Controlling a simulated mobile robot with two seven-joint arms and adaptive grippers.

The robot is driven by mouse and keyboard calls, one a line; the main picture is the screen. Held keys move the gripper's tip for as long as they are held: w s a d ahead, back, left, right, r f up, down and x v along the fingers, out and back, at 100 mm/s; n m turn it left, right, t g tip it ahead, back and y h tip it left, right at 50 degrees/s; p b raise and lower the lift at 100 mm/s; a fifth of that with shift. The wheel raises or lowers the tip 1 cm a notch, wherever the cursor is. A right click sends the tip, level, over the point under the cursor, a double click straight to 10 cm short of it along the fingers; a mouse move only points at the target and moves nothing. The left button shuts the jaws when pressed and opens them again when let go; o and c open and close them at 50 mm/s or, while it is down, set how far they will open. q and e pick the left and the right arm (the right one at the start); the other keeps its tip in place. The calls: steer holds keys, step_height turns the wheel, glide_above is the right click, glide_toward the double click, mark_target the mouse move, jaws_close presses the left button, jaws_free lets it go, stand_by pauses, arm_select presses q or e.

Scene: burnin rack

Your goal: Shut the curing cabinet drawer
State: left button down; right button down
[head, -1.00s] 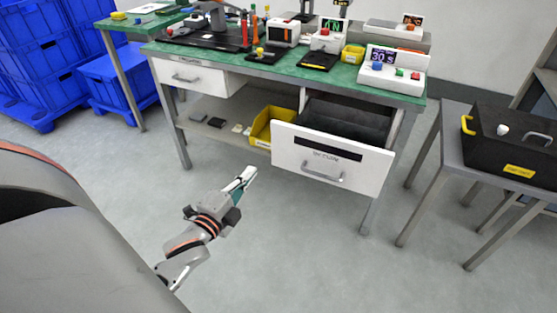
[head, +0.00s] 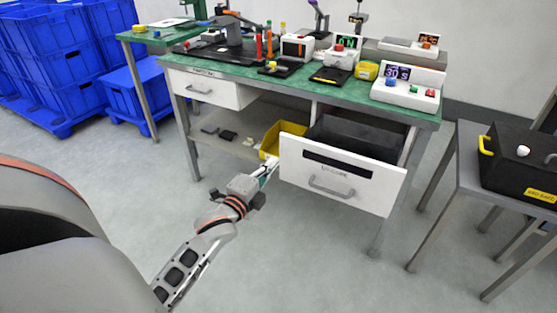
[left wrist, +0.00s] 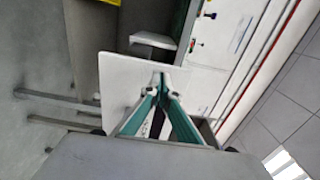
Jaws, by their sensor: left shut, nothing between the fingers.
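The curing cabinet drawer (head: 340,178) is the wide white-fronted drawer under the right part of the green-topped bench. It stands pulled out, and its dark inside (head: 355,135) shows behind the front. Its front has a dark slot, blurred lettering and a grey bar handle (head: 331,188). My left gripper (head: 270,168) is shut and empty, just left of the drawer front's left edge. In the left wrist view, its closed fingertips (left wrist: 160,78) lie over a white panel (left wrist: 122,78); I cannot tell whether they touch it. My right gripper is not in view.
A smaller white drawer (head: 205,88) at the bench's left is closed. A yellow bin (head: 271,140) sits on the lower shelf beside the open drawer. A grey side table (head: 468,160) with a black case stands at the right. The floor before the drawer is clear.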

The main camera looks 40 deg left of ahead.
mark_target(282, 153)
arm_select(q)
steer(key=shift+w+a+f, duration=0.15)
steer(key=shift+w, duration=0.5)
steer(key=shift+w+a, duration=0.15)
steer(key=shift+w, duration=0.75)
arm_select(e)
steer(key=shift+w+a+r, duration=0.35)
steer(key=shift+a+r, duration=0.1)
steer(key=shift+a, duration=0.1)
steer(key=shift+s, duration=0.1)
arm_select(q)
steer(key=shift+w+a, duration=0.1)
